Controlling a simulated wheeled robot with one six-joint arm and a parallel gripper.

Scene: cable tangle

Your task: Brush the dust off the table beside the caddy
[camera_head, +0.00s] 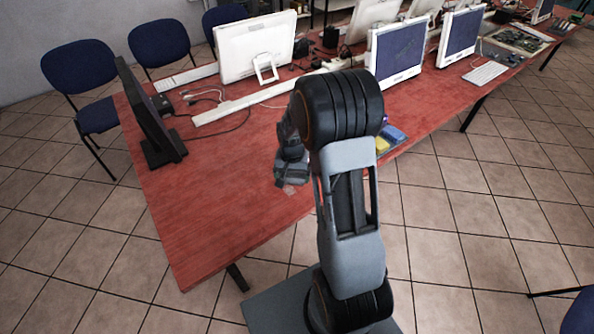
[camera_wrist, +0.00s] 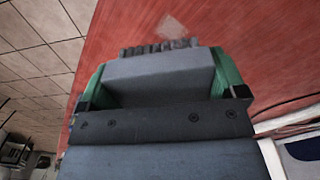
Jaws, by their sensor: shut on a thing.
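My gripper (camera_wrist: 162,72) is shut on a grey brush (camera_wrist: 160,47), with a green finger on each side of it. The brush's dark bristle tufts stick out beyond the fingers toward the red table (camera_wrist: 120,30). A faint pale dust patch (camera_wrist: 172,28) lies just beyond the bristles in the wrist view. In the head view my gripper (camera_head: 288,178) is low over the near part of the table, and a pale patch (camera_head: 290,189) shows beside it. I cannot tell whether the bristles touch the table. The caddy (camera_head: 394,142), holding blue and yellow things, is partly hidden behind my arm.
A dark monitor (camera_head: 150,115) stands at the table's left end. White monitors (camera_head: 256,48), a keyboard (camera_head: 485,73) and loose cables (camera_head: 205,95) are farther back. The table's near left part is clear. The table's near edge is close to the gripper.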

